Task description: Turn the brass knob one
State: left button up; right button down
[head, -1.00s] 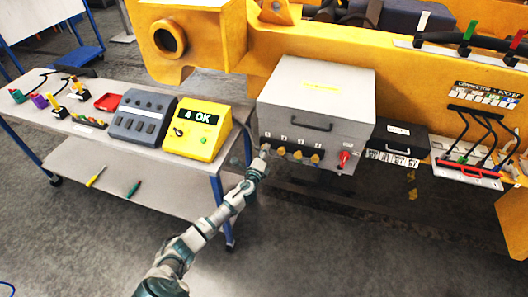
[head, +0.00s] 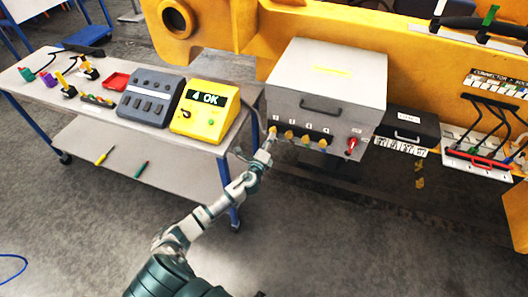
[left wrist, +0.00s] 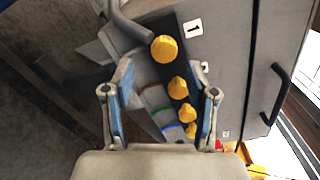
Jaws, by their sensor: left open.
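Brass knob one (head: 272,132) is the leftmost of a row of brass knobs on the front of a grey box (head: 330,75). In the left wrist view, knob one (left wrist: 164,49) sits by the label "1", beyond the fingertips and roughly between their lines. My left gripper (head: 267,145) is just below and in front of knob one in the head view. Its two blue-padded fingers (left wrist: 166,84) are apart, with nothing held between them. A gap to the knob seems to remain; contact cannot be told. My right gripper is not in view.
A red handle (head: 352,145) is right of the knobs. A grey conduit (left wrist: 130,28) runs close beside knob one. A yellow tester (head: 203,112) reading "4 OK" stands on the bench at left. A black case (head: 405,133) is right of the box. Floor in front is clear.

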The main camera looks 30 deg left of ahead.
pick_arm(q)
jog(key=v, duration=0.8)
jog(key=shift+a+f, duration=0.1)
